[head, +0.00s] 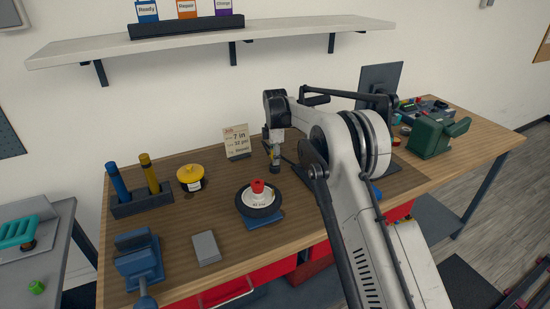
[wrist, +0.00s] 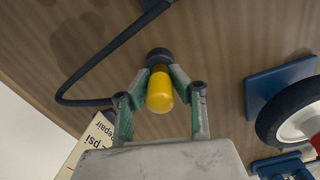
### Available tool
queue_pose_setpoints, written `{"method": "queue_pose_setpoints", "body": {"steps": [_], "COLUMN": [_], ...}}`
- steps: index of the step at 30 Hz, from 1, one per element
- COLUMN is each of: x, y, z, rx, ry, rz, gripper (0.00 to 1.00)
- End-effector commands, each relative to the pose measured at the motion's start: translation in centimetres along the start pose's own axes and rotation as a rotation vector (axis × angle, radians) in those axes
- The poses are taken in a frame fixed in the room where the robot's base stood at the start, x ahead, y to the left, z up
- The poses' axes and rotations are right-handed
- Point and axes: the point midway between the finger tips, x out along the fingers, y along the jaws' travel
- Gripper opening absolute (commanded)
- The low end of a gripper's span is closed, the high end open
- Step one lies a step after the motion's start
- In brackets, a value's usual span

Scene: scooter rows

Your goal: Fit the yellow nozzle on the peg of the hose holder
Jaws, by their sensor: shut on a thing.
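The yellow nozzle (wrist: 159,95) sits between the green-padded fingertips of my gripper (wrist: 160,82) in the wrist view. My gripper is shut on it. A dark round part adjoins the nozzle's far end; I cannot tell whether it belongs to the nozzle. A black hose (wrist: 82,72) curves across the left of the wrist view. In the head view my gripper (head: 275,160) points down over the rear middle of the wooden bench, close to the sign card. I cannot make out the hose holder or its peg in either view.
On the bench (head: 185,235) stand a wheel (head: 259,208) on a blue stand, a sign card (head: 237,142), a yellow-topped round pot (head: 190,177), a rack (head: 142,203) with blue and yellow cylinders, a grey block (head: 205,248) and a blue vise (head: 138,262). A shelf (head: 210,40) hangs above.

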Motion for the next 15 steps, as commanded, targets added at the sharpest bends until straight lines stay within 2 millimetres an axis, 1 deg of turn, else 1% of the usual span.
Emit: {"method": "queue_pose_setpoints", "body": {"steps": [9,10,14,15], "x": [0.09,0.09,0.1,0.09], "y": [0.0,0.0,0.0,0.0], "z": [0.0,0.0,0.0,0.0], "rx": [0.0,0.0,0.0,0.0], "ry": [0.0,0.0,0.0,0.0], "rz": [0.0,0.0,0.0,0.0], "gripper": [0.0,0.23,0.41,0.42]}}
